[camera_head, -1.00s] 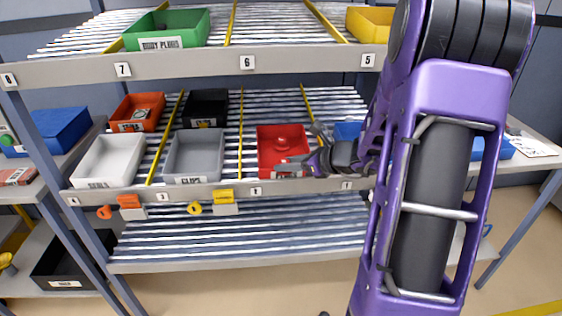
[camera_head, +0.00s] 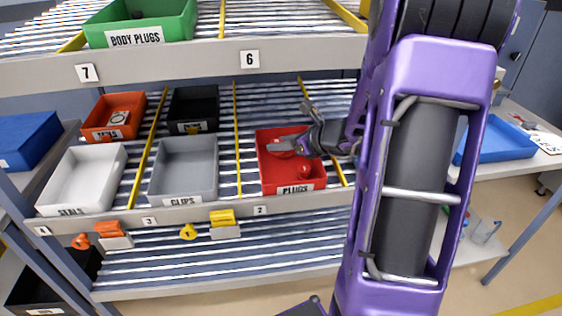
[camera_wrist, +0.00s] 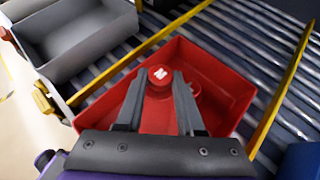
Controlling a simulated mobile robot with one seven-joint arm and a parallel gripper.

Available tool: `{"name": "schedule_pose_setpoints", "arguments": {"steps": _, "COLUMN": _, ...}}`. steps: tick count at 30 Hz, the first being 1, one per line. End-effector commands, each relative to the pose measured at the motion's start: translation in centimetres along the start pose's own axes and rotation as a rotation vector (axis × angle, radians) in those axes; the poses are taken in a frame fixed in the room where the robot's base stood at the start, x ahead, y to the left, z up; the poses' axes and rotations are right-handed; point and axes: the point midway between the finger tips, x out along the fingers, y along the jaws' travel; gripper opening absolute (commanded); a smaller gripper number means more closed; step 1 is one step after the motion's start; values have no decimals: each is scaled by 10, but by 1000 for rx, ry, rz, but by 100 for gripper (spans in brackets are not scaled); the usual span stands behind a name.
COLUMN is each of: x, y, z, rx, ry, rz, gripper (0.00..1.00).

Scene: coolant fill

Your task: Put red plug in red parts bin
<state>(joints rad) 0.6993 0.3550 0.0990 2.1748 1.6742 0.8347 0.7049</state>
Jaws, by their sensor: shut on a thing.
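The red parts bin (camera_head: 263,176), labelled PLUGS, sits on the middle roller shelf; it fills the centre of the wrist view (camera_wrist: 232,92). My gripper (camera_head: 280,148) reaches over the bin from the right. In the wrist view my gripper (camera_wrist: 158,80) is shut on a red plug (camera_wrist: 159,74) with a white mark on top, within the bin's outline. Whether the held plug touches the bin floor cannot be told. A second red plug (camera_head: 305,172) lies in the bin near its front; it shows partly behind the right finger in the wrist view (camera_wrist: 193,88).
A grey CLIPS bin (camera_head: 184,170) stands left of the red bin, with a yellow divider (camera_head: 238,140) between. The upper shelf edge (camera_head: 200,68) runs above my gripper.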

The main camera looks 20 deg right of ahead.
Motion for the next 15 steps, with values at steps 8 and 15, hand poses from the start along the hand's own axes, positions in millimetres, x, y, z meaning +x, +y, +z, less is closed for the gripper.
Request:
{"name": "schedule_pose_setpoints", "arguments": {"steps": 8, "x": 17, "y": 1, "z": -31, "rx": 3, "ry": 1, "rz": 2, "gripper": 0}}
{"name": "schedule_pose_setpoints", "arguments": {"steps": 15, "x": 24, "y": 0, "z": -44, "rx": -1, "ry": -1, "rz": 1, "gripper": 0}}
